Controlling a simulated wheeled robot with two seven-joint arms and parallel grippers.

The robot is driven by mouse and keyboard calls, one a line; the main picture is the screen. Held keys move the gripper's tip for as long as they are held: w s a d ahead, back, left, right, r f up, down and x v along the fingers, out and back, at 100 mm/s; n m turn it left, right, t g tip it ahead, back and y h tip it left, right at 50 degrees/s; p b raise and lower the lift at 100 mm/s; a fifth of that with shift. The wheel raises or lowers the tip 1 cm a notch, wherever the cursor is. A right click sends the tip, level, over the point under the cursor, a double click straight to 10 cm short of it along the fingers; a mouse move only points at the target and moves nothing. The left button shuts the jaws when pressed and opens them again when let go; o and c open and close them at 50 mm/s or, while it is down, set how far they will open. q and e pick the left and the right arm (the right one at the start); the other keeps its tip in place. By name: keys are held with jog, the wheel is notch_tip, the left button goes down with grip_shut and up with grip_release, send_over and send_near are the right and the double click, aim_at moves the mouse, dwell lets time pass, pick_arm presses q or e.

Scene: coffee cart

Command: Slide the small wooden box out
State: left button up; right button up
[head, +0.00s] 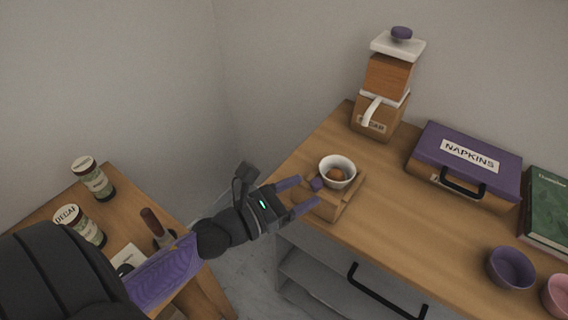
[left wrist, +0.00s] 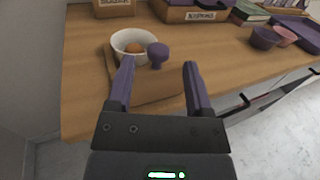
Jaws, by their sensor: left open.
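The small wooden box (head: 348,203) is low and sits at the near left part of the wooden counter, with a purple knob (head: 317,184) on its front. A white bowl (head: 337,167) holding a brown round item (head: 334,174) shows at the top of the box. My left gripper (head: 309,192) is open, with its purple fingers on either side of the knob. In the left wrist view, the knob (left wrist: 158,52) and box front (left wrist: 158,88) show between the spread fingers; contact cannot be told. My right gripper is not in view.
A sugar dispenser (head: 386,85) stands behind. A purple-lidded napkins box (head: 468,155), green book (head: 550,208), purple bowl (head: 511,268) and pink bowl (head: 557,296) are to the right. A lower table (head: 130,215) at left holds a decaf jar (head: 80,226). A floor gap separates the two surfaces.

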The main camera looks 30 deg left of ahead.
pick_arm(q)
jog(key=v, duration=0.6)
jog(key=shift+s, duration=0.1)
